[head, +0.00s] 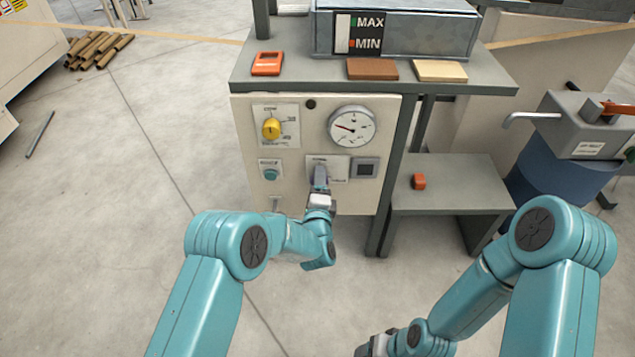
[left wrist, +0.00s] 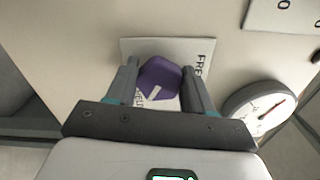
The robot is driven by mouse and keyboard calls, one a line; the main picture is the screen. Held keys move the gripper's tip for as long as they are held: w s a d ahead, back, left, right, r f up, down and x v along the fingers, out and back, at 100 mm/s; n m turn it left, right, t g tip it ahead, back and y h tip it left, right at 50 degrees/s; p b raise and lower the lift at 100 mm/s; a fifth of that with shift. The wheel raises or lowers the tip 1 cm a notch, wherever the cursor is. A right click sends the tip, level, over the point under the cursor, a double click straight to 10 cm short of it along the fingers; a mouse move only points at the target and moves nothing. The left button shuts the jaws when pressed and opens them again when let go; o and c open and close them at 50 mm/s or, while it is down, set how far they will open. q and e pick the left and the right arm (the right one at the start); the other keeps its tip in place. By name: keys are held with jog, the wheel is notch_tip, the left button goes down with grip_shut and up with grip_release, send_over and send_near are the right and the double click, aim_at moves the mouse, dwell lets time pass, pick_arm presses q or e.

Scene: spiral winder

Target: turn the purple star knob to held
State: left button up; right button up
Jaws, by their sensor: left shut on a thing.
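The purple star knob (left wrist: 160,77) sits on a pale label plate (left wrist: 133,46) in the left wrist view. My left gripper (left wrist: 163,88) is shut on it, with one finger on each side. A white pointer line on the knob slants toward the picture's lower left. "FREE" reads along the plate's right side; other lettering below the knob is partly hidden. In the head view my left gripper (head: 320,180) is at the panel's lower middle and hides the knob. My right gripper (head: 375,346) is at the bottom edge, apart from the panel, its fingers unclear.
The cream panel (head: 245,150) also carries a yellow knob (head: 271,129), a round gauge (head: 351,127), a teal button (head: 271,174) and a small dark square display (head: 365,168). A grey shelf (head: 450,190) with an orange object (head: 418,181) stands to the right.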

dwell(0.4)
pick_arm(q)
jog(key=o, duration=1)
jog(key=shift+s+p, duration=2.25)
jog(key=shift+s, duration=5.9)
